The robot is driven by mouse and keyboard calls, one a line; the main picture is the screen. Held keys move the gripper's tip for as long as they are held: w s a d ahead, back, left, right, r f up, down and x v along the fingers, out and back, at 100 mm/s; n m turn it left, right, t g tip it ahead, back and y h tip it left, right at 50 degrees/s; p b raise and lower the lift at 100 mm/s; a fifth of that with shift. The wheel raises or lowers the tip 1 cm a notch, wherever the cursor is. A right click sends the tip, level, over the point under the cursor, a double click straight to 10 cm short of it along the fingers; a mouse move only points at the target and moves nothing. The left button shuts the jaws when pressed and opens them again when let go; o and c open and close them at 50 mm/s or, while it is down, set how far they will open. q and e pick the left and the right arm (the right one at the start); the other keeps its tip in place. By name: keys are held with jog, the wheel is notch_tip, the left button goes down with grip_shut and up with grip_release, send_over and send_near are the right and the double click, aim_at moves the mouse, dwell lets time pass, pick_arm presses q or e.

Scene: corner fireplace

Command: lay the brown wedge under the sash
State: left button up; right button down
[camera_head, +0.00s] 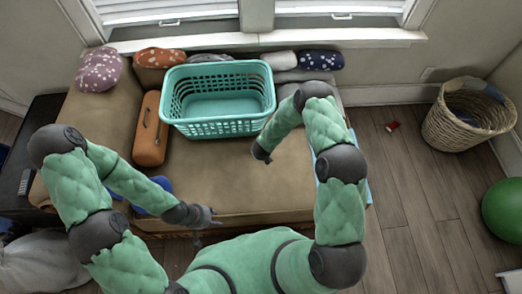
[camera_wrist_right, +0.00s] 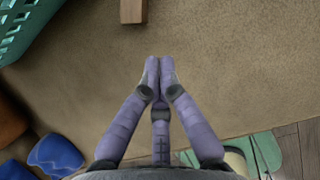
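A small brown wooden block (camera_wrist_right: 132,11), which looks like the wedge, lies on the tan sofa seat in the right wrist view, cut off by the top edge. I cannot make it out in the head view, where my right arm may hide it. My right gripper (camera_wrist_right: 157,64) has its fingertips together with nothing visible between them, short of the block. In the head view it hangs over the seat (camera_head: 262,153). My left gripper (camera_head: 207,226) is at the sofa's front edge, fingers apart and empty. The window sashes (camera_head: 165,13) are at the top, with latches along their bottom rails.
A teal laundry basket (camera_head: 219,128) stands on the sofa (camera_head: 215,180) between the grippers and the windowsill (camera_head: 365,37). An orange bolster (camera_head: 150,130) and several pillows lie around it. A wicker basket (camera_head: 455,125) and green ball (camera_head: 503,210) stand on the floor at right.

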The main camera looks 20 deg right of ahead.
jog(key=s+a+r+p, duration=0.2)
jog(key=s+r, duration=0.2)
jog(key=s, duration=0.5)
jog(key=shift+a+r, duration=0.3)
jog(key=shift+a, duration=0.05)
jog(key=shift+c, duration=2)
grip_release()
jog(key=v, duration=1.2)
